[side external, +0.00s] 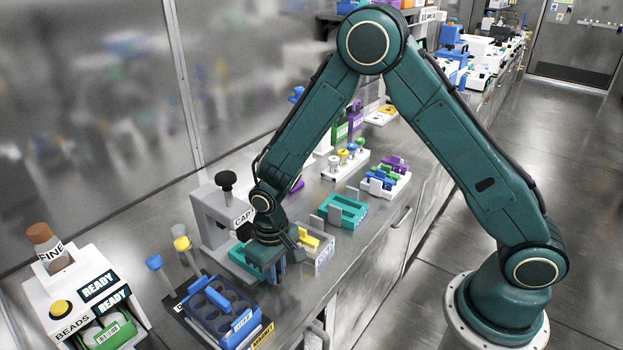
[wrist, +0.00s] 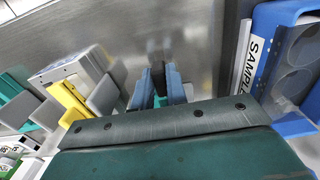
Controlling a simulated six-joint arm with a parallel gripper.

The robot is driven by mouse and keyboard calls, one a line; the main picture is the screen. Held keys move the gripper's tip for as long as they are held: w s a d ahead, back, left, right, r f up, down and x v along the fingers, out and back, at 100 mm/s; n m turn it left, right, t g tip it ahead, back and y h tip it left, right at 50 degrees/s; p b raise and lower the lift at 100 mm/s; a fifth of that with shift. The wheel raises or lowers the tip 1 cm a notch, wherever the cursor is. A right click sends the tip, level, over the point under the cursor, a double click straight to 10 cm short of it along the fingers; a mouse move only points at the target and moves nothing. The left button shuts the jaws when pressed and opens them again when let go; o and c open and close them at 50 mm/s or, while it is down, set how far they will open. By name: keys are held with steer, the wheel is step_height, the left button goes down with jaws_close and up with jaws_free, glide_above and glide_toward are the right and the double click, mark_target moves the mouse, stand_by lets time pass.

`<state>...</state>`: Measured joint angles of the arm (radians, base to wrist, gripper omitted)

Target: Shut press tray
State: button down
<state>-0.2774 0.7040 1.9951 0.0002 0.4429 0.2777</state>
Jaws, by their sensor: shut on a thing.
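The press (side external: 212,218) is a pale grey block with a black knob on top and a label reading CAP, standing against the back wall. Its teal press tray (side external: 240,262) sticks out at the front, low on the bench. My gripper (side external: 270,274) points down at the tray's front end and is shut on it. In the wrist view the blue fingers of my gripper (wrist: 157,82) close around a narrow dark piece, with a bit of teal beside it. My wrist hides most of the tray and the exact grip.
A blue sample rack (side external: 218,310) stands close in front, also seen at right in the wrist view (wrist: 292,60). A grey holder with a yellow piece (side external: 312,243) and a teal holder (side external: 342,210) stand beyond my gripper. A BEADS machine (side external: 82,295) is at front left.

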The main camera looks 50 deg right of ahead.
steer(key=shift+w, duration=0.4)
steer(key=c, duration=1.4)
jaws_free()
steer(key=shift+r, duration=0.1)
step_height(320, 180, up, 14)
steer(key=shift+f, duration=0.2)
